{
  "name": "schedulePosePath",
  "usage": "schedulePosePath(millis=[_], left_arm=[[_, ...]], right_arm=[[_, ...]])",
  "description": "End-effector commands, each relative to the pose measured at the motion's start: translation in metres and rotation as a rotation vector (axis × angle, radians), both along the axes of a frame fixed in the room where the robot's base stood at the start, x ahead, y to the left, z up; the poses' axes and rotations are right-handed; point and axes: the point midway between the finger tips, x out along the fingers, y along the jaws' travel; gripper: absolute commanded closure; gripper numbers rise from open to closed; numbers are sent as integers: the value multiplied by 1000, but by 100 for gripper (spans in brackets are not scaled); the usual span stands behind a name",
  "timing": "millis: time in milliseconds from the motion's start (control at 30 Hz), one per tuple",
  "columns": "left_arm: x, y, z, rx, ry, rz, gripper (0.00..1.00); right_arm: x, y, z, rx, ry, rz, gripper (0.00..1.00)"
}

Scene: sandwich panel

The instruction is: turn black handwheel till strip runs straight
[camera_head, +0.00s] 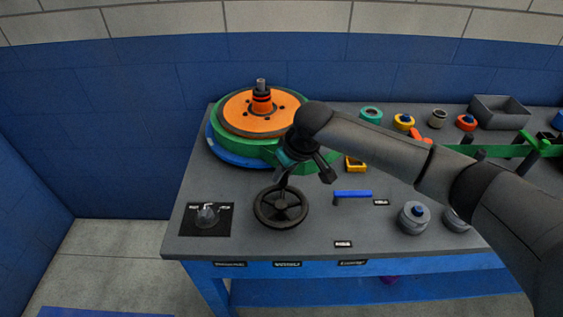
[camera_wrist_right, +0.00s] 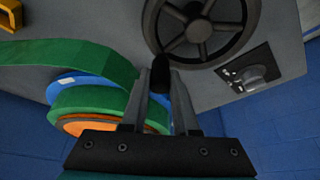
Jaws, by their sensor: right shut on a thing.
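The black handwheel (camera_head: 281,207) stands at the front of the grey bench. It shows from above in the right wrist view (camera_wrist_right: 199,27), with spokes and a dark crank knob (camera_wrist_right: 160,76) on its rim. My right gripper (camera_head: 283,180) reaches down to the wheel's far side. In the wrist view its fingers (camera_wrist_right: 160,95) are shut on the knob. The green strip (camera_wrist_right: 70,54) leaves the roll in the wrist view. Its far part (camera_head: 502,151) shows at the right in the head view; my arm hides the stretch between. My left gripper is out of view.
An orange and green roll (camera_head: 240,113) stands at the back left. A dial plate (camera_head: 206,218) lies left of the wheel. A blue lever (camera_head: 353,193) and a grey knob (camera_head: 414,217) lie to its right. Several small rolls and a grey bin (camera_head: 499,112) stand behind.

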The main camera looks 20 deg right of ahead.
Motion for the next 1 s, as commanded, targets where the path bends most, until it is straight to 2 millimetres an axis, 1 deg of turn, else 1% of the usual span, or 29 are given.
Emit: schedulePosePath(millis=[33, 200, 467, 700, 900, 1000], left_arm=[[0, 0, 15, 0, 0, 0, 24], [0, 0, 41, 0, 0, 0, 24], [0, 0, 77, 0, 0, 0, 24], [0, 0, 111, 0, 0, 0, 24], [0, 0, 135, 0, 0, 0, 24], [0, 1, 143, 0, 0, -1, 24]], right_arm=[[-3, -2, 5, -2, 8, -29, 100], [-5, -7, 5, -3, 9, -124, 100], [-11, -15, 4, -3, 9, -286, 100], [-18, -22, 4, -5, 9, -463, 100], [-25, -27, 3, -6, 9, -613, 100], [-28, -29, 2, -6, 7, -676, 100]])
